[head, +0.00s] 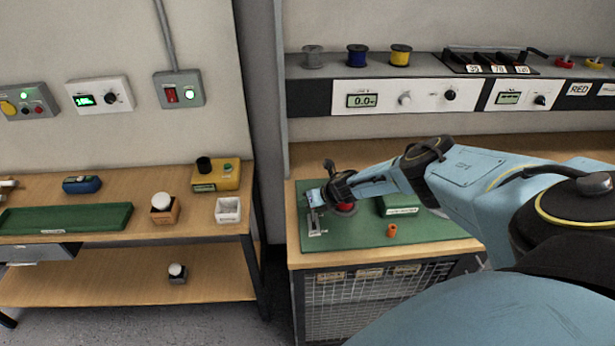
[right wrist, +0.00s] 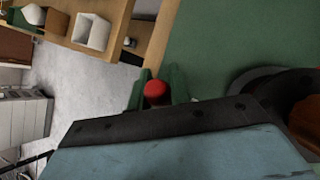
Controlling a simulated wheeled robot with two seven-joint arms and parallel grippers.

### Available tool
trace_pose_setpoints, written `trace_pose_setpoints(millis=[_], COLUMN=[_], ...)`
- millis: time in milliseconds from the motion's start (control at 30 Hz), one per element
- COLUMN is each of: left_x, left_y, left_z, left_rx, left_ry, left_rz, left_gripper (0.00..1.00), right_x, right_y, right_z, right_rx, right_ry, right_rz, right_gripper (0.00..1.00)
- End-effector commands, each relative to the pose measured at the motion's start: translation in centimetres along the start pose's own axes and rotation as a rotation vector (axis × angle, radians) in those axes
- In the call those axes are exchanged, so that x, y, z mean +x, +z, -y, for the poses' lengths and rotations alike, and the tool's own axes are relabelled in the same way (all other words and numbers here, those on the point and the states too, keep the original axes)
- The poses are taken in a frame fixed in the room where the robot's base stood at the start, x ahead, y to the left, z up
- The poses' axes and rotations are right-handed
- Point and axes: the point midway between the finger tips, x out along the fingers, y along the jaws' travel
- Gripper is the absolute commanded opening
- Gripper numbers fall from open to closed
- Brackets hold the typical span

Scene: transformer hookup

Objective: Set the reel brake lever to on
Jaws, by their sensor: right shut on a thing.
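My right gripper (head: 318,196) reaches over the left end of the green board on the right-hand bench. In the right wrist view its green fingers (right wrist: 157,94) are shut on a red knob (right wrist: 156,92), which looks like the top of the reel brake lever. In the head view the gripper hides that knob. A small pale plate with markings (head: 316,222) shows just below the gripper; I cannot read which setting the lever is at. A round red and dark part (head: 345,208), probably the reel, sits right beside the gripper. My left gripper is not in view.
The green board (head: 365,234) also carries a green box (head: 398,205) and an orange piece (head: 391,230). An instrument shelf (head: 425,93) runs above the bench. A gap separates this bench from the left bench (head: 110,243), which holds a white cup (head: 228,210) and a yellow box (head: 222,177).

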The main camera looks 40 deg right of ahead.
Motion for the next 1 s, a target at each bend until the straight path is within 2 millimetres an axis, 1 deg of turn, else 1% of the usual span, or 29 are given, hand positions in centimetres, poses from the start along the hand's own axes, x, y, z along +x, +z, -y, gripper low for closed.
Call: trace_pose_setpoints(millis=[33, 167, 200, 433, 567, 667, 767, 1000], left_x=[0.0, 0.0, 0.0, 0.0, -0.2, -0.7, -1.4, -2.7], left_y=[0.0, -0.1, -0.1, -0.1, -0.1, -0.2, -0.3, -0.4], left_z=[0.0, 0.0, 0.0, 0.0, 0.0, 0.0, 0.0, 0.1], left_rx=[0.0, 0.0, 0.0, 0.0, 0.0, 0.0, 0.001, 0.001], left_ry=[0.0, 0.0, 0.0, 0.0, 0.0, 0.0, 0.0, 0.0], left_rz=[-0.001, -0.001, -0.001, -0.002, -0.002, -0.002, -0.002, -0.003], left_gripper=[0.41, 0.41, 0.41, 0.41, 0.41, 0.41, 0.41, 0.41], right_x=[0.0, 0.0, 0.0, 0.0, -0.4, -1.3, -2.6, -6.2], right_y=[-0.2, -0.2, -0.1, -0.1, -0.1, -0.1, 0.1, 0.1], right_z=[0.2, 0.1, 0.1, 0.0, 0.0, 0.1, 0.1, 0.1], right_rx=[-0.001, -0.001, -0.002, -0.002, -0.001, 0.0, 0.0, -0.002], right_ry=[-0.003, -0.003, -0.002, -0.001, 0.0, -0.001, -0.001, -0.001], right_rz=[-0.003, -0.002, -0.002, -0.001, -0.002, -0.003, -0.002, -0.001], right_gripper=[0.22, 0.39, 0.41, 0.41, 0.41, 0.41, 0.41, 0.41])
